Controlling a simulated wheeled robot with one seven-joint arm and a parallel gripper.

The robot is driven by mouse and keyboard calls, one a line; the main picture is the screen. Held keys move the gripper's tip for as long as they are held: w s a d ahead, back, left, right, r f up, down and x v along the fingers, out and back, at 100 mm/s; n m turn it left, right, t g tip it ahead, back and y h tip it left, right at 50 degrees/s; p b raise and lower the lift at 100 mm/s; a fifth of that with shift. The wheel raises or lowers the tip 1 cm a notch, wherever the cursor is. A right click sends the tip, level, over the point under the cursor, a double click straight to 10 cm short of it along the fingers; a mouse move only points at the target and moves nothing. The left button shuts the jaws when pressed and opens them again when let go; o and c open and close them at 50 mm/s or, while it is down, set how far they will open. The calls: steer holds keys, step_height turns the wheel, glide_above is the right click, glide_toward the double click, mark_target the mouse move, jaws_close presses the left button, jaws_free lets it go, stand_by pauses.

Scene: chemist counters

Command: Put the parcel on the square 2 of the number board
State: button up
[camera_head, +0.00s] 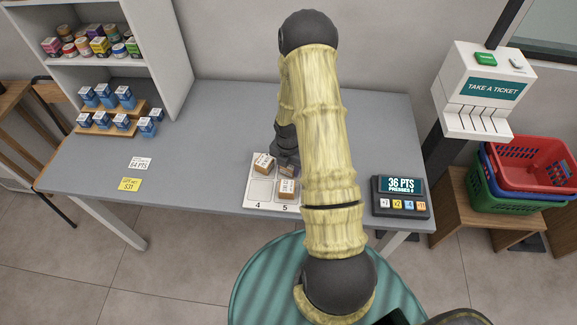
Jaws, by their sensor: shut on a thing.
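The white number board (259,192) lies at the front of the grey counter, mostly behind my arm. The numbers 4 and 5 show along its front edge; square 2 cannot be made out. One brown parcel with a white label (264,163) sits on the board's upper left part. Another labelled parcel (287,188) sits above the number 5. My dark gripper (287,166) points down over the board between them, shut on a small brown parcel (288,171). My arm partly hides this, and I cannot tell whether the held parcel touches the board.
A points device (401,197) reading 36 PTS stands right of the board. Blue-and-white boxes (107,96) stand on wooden steps at left, by a shelf. White and yellow cards (131,184) lie at front left. A ticket machine (486,92) and baskets (528,165) stand right. The counter's middle left is clear.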

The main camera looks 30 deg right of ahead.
steer(key=o, duration=1)
steer(key=shift+f, duration=0.1)
step_height(320, 180, up, 12)
steer(key=shift+r+b, duration=0.15)
steer(key=shift+b, duration=0.4)
